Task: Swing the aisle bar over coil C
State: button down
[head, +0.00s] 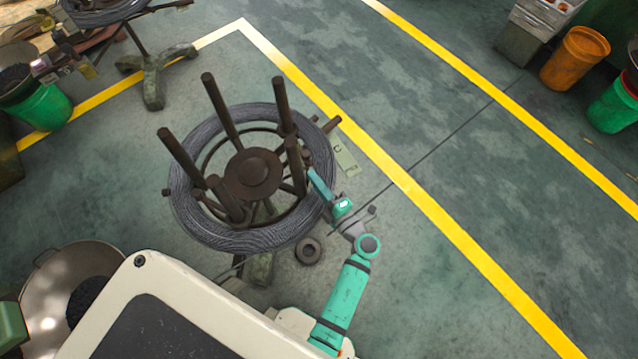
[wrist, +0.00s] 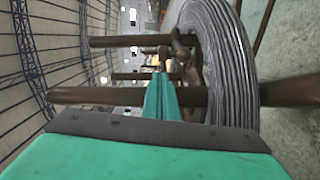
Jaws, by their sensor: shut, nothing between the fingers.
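Coil C, a thick ring of grey wire (head: 190,222), lies on a dark brown stand with a round hub (head: 252,174) and several upright posts. A tag with a letter C (head: 343,152) is on its right side. A brown stub (head: 331,124) sticks out on the aisle side; I cannot tell which bar is the aisle bar. My gripper (head: 313,173) is shut and empty at the coil's right edge, close to a right-hand post (head: 294,155). In the wrist view the coil (wrist: 229,60) is at right, and a brown post (wrist: 80,96) crosses behind my shut gripper (wrist: 162,72).
Yellow floor lines (head: 404,182) mark the aisle, which is clear on the right. A dark ring (head: 308,250) lies by the stand. Another stand (head: 152,82) is at upper left, with a green bucket (head: 45,108). A metal bowl (head: 50,285) is at lower left. An orange bin (head: 575,58) is far right.

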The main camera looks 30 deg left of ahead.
jog(key=shift+x, duration=2.9)
jog(key=shift+w, duration=0.1)
